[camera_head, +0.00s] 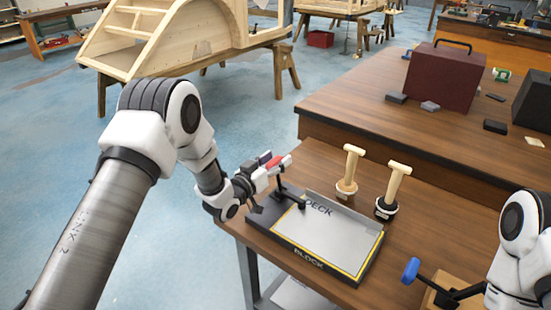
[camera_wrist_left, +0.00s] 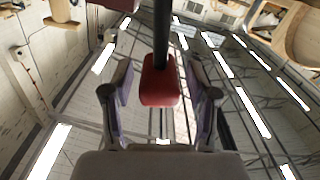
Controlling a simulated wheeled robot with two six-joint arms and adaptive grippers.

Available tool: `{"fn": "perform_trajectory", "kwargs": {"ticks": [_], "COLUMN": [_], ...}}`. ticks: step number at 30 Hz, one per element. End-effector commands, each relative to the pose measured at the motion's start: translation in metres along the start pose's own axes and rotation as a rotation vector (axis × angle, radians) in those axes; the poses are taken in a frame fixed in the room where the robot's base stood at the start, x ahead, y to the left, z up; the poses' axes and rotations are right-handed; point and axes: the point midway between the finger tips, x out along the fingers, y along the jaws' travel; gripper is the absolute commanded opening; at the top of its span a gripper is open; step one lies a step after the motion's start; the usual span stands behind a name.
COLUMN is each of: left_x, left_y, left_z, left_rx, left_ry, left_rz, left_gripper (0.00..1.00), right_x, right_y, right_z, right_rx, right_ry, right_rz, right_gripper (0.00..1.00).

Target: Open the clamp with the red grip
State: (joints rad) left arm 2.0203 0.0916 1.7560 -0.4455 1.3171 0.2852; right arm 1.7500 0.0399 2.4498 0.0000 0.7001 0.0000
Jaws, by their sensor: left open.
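The clamp's red grip (camera_head: 275,162) stands up on a dark lever at the left edge of the black block (camera_head: 290,245) marked DECK and BLOCK. My left gripper (camera_head: 270,165) is at the red grip, coming in from the left. In the left wrist view the red grip (camera_wrist_left: 160,82) lies between the two open purple-padded fingers of my left gripper (camera_wrist_left: 160,95), with a gap visible on each side. The clamp's dark arm (camera_head: 291,196) reaches down to a grey plate (camera_head: 335,235) on the block. My right arm shows at the right; its gripper is out of frame.
Two wooden-handled tools (camera_head: 350,170) (camera_head: 394,190) stand behind the block on the brown table (camera_head: 310,155). A blue-gripped lever (camera_head: 410,270) on a wooden block (camera_head: 450,290) is near my right arm. A higher bench (camera_head: 400,115) behind holds a dark red case (camera_head: 445,75).

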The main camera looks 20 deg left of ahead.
Motion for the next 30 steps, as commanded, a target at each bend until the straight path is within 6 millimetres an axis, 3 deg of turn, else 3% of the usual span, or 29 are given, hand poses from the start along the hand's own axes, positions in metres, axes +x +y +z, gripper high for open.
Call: {"fn": "perform_trajectory", "kwargs": {"ticks": [6,11,23,30], "left_x": [0.001,0.001,0.000,0.000], "left_y": [0.000,0.000,-0.004,-0.017], "left_z": [0.001,0.001,0.001,0.003], "left_rx": [-0.001,0.000,-0.030,-0.143], "left_ry": [-0.001,-0.001,0.000,0.001], "left_rz": [0.000,0.000,-0.001,-0.002], "left_gripper": [0.55,0.00,0.00,0.00], "right_x": [0.000,0.000,0.003,0.012], "right_y": [0.000,0.000,0.000,0.000], "right_z": [0.000,0.000,0.000,0.000], "right_rx": [0.000,0.000,0.000,0.000], "right_ry": [0.000,0.000,0.000,0.000], "right_rz": [0.000,0.000,0.000,0.000], "right_gripper": [0.00,0.00,0.00,0.00]}}
